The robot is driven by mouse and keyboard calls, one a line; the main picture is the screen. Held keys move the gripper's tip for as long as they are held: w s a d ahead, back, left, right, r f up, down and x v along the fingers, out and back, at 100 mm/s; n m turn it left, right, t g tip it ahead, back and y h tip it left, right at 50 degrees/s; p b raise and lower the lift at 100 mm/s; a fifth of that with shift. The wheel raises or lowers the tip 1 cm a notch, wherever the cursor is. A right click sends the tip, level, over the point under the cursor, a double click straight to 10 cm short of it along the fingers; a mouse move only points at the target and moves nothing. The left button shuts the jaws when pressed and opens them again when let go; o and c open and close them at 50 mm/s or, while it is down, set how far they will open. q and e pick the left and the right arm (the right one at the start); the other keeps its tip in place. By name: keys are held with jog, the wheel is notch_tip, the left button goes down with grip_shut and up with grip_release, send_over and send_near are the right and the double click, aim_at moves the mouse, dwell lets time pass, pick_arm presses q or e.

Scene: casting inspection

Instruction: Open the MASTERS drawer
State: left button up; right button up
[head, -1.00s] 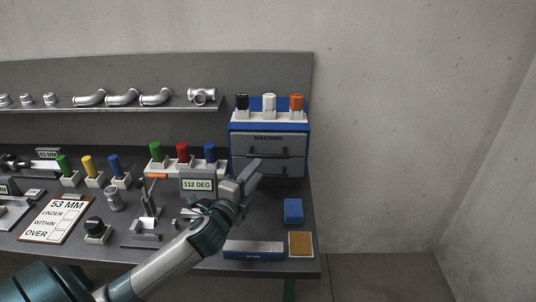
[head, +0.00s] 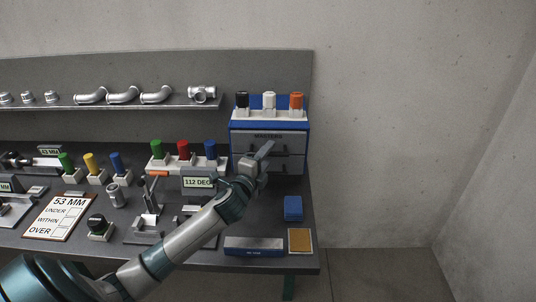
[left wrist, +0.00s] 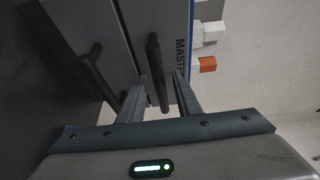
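The MASTERS drawer (head: 290,140) is the labelled upper grey front of the blue cabinet (head: 306,128) at the back right of the bench; it looks shut. In the left wrist view, its front (left wrist: 172,30) appears turned sideways, with a dark bar handle (left wrist: 155,70). My left gripper (head: 265,150) is in front of the cabinet. In the left wrist view my left gripper (left wrist: 160,78) is open, its fingers on either side of the upper drawer's handle, with gaps visible. Contact cannot be told. My right gripper is not in view.
A lower drawer with its own handle (left wrist: 92,72) sits below. Black, white and orange-capped pieces (head: 269,102) stand on the cabinet. A 112 DEG display (head: 197,183) is left of my forearm. A blue block (head: 293,208) and a brown pad (head: 300,240) lie to the right.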

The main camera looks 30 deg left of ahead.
pick_arm(q)
grip_shut()
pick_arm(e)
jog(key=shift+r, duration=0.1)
pick_arm(q)
jog(key=shift+s+d, duration=0.1)
jog(key=s+d+p, duration=0.4)
jog(key=s+d, duration=0.4)
jog(key=s, duration=0.6)
jog(key=shift+d, duration=0.25)
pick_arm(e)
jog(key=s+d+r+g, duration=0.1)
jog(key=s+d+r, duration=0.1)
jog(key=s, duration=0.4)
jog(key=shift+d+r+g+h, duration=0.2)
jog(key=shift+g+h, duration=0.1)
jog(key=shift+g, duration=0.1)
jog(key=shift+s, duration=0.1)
pick_arm(q)
grip_release()
